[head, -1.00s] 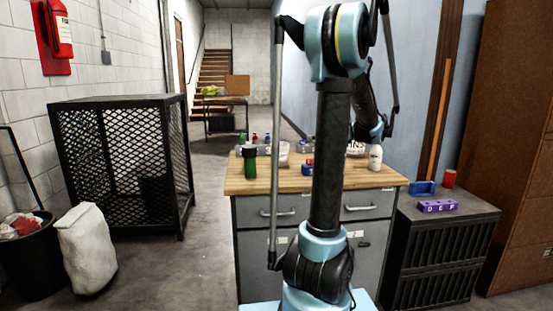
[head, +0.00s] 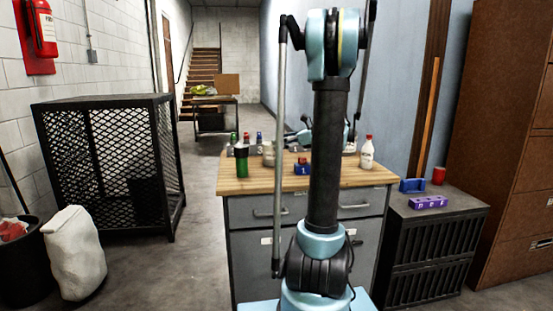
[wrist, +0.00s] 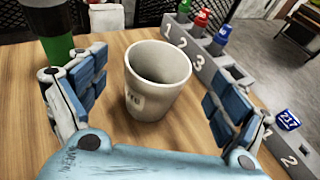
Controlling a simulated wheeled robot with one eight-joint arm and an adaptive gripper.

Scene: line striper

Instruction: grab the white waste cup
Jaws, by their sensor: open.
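The white waste cup (wrist: 156,92) stands upright on the wooden bench top, with dark letters partly visible on its side. My gripper (wrist: 163,66) is open, with one blue-padded finger on each side of the cup. The cup appears empty-handed between them, with gaps left and right, and neither finger visibly touches it. In the head view the cup (head: 268,154) is small and pale near the back of the bench. My gripper (head: 310,136) is partly hidden behind my arm there.
A green bottle (wrist: 50,28) stands close to the left finger. A grey numbered rack (wrist: 207,58) with small coloured bottles lies behind and right of the cup. A white bottle (head: 367,153) stands at the bench's right.

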